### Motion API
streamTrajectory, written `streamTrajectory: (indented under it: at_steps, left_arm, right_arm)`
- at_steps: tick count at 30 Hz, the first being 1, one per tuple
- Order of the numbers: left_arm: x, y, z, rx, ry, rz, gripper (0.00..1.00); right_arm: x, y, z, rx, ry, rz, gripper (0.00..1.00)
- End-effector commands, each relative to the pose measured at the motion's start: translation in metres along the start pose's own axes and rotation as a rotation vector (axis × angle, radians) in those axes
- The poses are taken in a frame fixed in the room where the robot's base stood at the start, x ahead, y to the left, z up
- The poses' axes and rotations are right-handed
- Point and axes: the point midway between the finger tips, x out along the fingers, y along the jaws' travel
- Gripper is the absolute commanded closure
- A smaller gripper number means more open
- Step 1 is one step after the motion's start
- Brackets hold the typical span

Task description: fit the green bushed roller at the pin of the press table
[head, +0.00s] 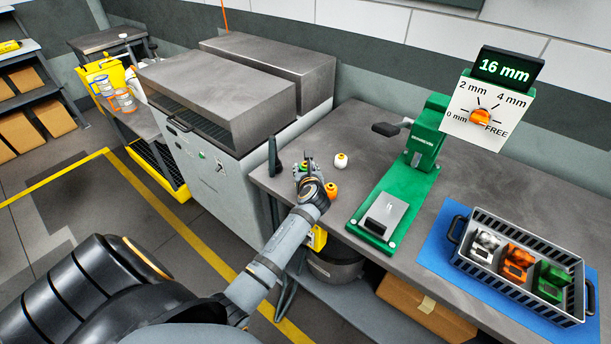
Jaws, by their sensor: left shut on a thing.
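The green press (375,203) stands on the grey workbench, with a metal block on its base plate. A small pin seems to stand on that block (389,211), too small to tell clearly. My left gripper (307,169) is at the bench's left part, left of the press. It is shut on a small green piece, seemingly the green bushed roller (304,165), mostly hidden by the fingers. An orange roller (332,190) stands just right of the gripper, and a white roller (341,160) stands farther back. My right gripper is out of view.
A grey crate (477,279) with silver, orange and green parts sits on a blue mat (436,250) at the right. A dial panel (487,112) and a display reading 16 mm (507,68) stand above the press. A dark lever (387,129) sticks out left.

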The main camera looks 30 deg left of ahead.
Motion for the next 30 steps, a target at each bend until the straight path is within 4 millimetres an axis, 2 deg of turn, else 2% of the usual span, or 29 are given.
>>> streamTrajectory:
  at_steps: [3,6,17,18,22,30]
  left_arm:
    - [0.009,0.000,-0.018,0.004,0.003,0.001,1.00]
    - [0.013,0.000,-0.027,0.002,0.000,0.000,1.00]
    - [0.015,0.000,-0.032,0.001,0.000,0.000,1.00]
    - [0.014,0.000,-0.032,0.001,0.001,0.000,0.57]
    - [0.014,0.000,-0.032,0.001,0.001,0.000,0.40]
    - [0.014,0.000,-0.032,0.001,0.001,0.000,0.39]
  right_arm:
    - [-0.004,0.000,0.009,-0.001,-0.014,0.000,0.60]
    - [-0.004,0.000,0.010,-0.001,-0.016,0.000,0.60]
    - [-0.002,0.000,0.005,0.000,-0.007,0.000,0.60]
    - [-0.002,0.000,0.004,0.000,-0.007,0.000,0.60]
    - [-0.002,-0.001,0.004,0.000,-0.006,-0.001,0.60]
    - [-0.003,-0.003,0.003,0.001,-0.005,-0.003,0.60]
